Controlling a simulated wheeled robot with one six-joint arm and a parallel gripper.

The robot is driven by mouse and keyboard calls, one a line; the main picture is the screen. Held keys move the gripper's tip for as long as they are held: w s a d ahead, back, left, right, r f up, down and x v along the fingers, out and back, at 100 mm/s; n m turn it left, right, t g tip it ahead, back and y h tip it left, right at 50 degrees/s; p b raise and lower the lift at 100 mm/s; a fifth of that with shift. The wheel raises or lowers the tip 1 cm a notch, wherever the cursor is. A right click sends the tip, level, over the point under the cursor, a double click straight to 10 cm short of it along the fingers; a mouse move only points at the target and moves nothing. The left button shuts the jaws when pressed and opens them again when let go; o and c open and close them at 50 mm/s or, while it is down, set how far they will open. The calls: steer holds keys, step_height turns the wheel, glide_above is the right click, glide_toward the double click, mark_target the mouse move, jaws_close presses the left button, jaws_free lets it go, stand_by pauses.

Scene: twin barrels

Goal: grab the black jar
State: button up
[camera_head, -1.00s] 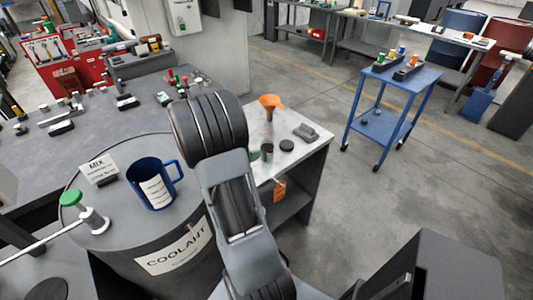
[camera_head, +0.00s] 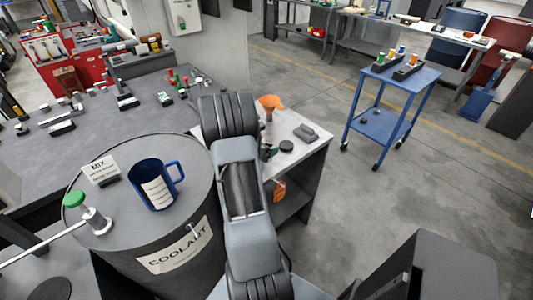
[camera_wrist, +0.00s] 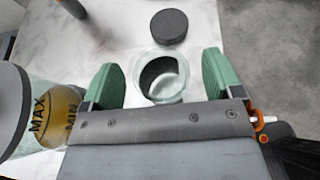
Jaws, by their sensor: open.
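In the wrist view a round, see-through jar (camera_wrist: 147,89) with a dark inside stands on a pale marbled top, seen from above. My gripper (camera_wrist: 160,79) is open, with one green finger pad on each side of the jar and a gap to each. The jar's lower front edge is close to or behind the gripper body. A separate black round disc (camera_wrist: 169,26), perhaps a lid, lies just beyond it; it also shows in the head view (camera_head: 287,146). In the head view my arm hides most of the jar and gripper.
A bottle of yellow fluid (camera_wrist: 58,115) marked MAX and MIN is close left of my gripper. An orange funnel (camera_head: 270,102) and a grey block (camera_head: 306,132) share the bench. The coolant barrel (camera_head: 180,250) with a blue mug (camera_head: 146,190) stands left of my arm.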

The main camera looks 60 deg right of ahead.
steer(key=c, duration=1)
steer(key=shift+c, duration=0.2)
steer(key=shift+r, duration=0.15)
